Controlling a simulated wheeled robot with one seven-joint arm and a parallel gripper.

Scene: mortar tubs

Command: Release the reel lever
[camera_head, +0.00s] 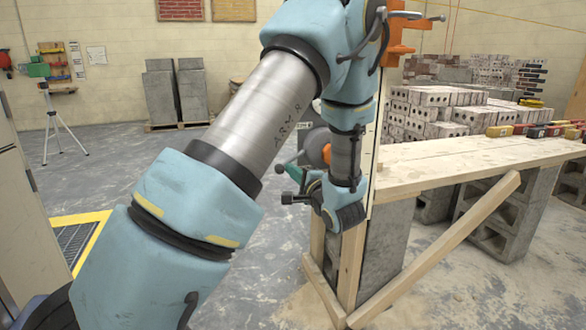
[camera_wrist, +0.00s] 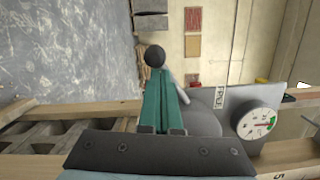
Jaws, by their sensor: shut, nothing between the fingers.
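My gripper (camera_wrist: 162,82) shows in the wrist view as two green fingers lying together, shut and empty. A black ball knob (camera_wrist: 155,55), apparently the reel lever's end, sits just beyond the fingertips; whether they touch it I cannot tell. A pale grey rod (camera_wrist: 183,96) shows just right of the fingers; its link to the knob is hidden. A grey plate (camera_wrist: 218,97) with partly hidden lettering and a round dial (camera_wrist: 256,122) are at the right. In the head view, an orange round part (camera_head: 317,146), perhaps the reel, is partly hidden behind my arm.
A wooden plank bench (camera_head: 460,160) on concrete blocks stands at the right, with a diagonal brace (camera_head: 440,250) in front. Bricks (camera_head: 435,108) are stacked behind it. A tripod (camera_head: 60,125) stands at the far left. The floor between is mostly clear.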

